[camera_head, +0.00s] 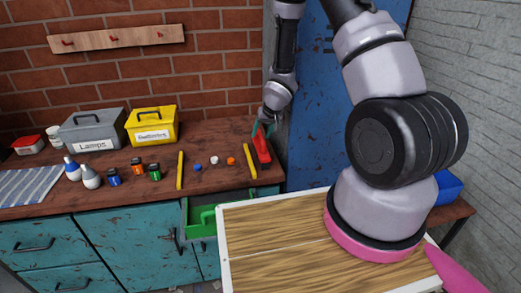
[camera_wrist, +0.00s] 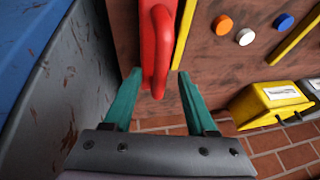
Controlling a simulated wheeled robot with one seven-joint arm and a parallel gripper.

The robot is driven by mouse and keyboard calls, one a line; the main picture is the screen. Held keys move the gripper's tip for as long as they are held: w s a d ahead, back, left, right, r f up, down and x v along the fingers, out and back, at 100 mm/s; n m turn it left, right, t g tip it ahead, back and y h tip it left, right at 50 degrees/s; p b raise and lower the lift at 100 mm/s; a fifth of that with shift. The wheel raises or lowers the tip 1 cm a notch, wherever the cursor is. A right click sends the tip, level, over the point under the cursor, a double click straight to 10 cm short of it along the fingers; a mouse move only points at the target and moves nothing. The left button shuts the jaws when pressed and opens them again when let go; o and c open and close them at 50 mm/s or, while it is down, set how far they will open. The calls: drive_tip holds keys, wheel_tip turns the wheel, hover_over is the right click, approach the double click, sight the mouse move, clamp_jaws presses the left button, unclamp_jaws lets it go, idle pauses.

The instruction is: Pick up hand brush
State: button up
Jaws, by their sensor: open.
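The hand brush (camera_head: 262,147) is red and lies at the right end of the brown worktop. In the wrist view its red looped handle (camera_wrist: 161,45) runs down from the top edge. My gripper (camera_head: 263,129) is at the far end of the brush. In the wrist view my gripper (camera_wrist: 159,77) is open, with one teal finger on each side of the handle and a gap on both sides. I cannot tell how far the fingertips are above the worktop. The bristles are not clearly visible.
A yellow stick (camera_head: 250,160) lies close left of the brush, with several small coloured discs beyond it. A yellow box (camera_head: 152,126) and a grey box (camera_head: 92,131) stand at the back left. A brick wall (camera_head: 215,60) and blue locker (camera_head: 336,110) bound the worktop.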

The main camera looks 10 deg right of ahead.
drive_tip(key=shift+x, duration=1.1)
clamp_jaws()
